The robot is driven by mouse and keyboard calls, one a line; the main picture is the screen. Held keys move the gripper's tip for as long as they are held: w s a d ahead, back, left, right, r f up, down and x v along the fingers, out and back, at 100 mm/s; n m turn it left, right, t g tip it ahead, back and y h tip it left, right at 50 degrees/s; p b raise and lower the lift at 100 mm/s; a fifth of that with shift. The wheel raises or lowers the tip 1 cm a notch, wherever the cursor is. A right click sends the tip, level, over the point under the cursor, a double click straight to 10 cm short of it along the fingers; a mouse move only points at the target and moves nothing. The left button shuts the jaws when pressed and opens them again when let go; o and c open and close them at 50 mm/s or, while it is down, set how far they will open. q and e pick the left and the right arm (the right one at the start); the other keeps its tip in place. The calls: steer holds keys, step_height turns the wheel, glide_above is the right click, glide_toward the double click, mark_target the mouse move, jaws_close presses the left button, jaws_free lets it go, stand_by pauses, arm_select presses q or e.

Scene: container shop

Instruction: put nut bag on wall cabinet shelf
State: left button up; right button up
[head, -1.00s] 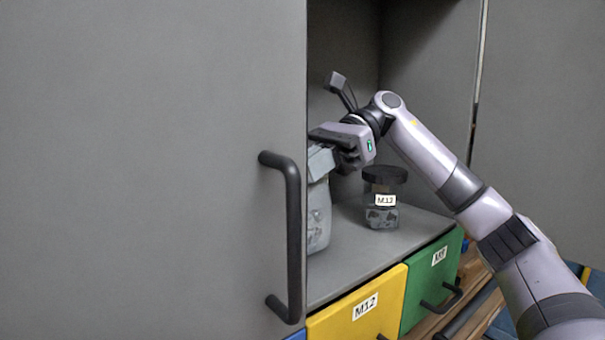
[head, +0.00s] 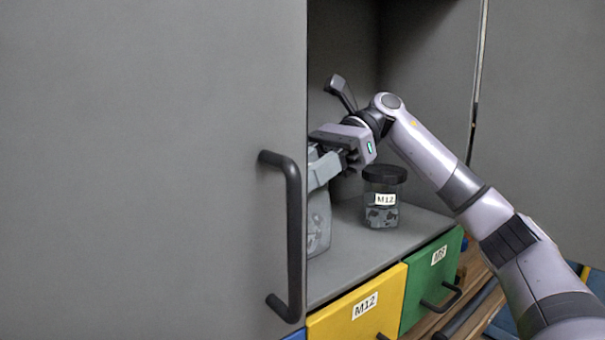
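The nut bag (head: 318,222) is a greyish, see-through bag on the cabinet shelf (head: 350,262), partly hidden behind the grey door at the left. It stands upright and its lower end appears to rest on the shelf. My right gripper (head: 322,168) reaches into the cabinet from the right and is at the top of the bag. Its fingertips are partly hidden by the door edge, so I cannot tell whether they still grip the bag. My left gripper is not in view.
A clear jar (head: 383,198) with a black lid and M12 label stands on the shelf right of the bag. A grey door (head: 150,170) with a black handle (head: 291,235) covers the left. Below are a yellow drawer (head: 345,322) and a green drawer (head: 425,290).

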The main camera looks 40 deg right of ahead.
steer(key=v, duration=0.7)
steer(key=shift+d, duration=0.15)
steer(key=shift+r, duration=0.1)
stand_by(0.4)
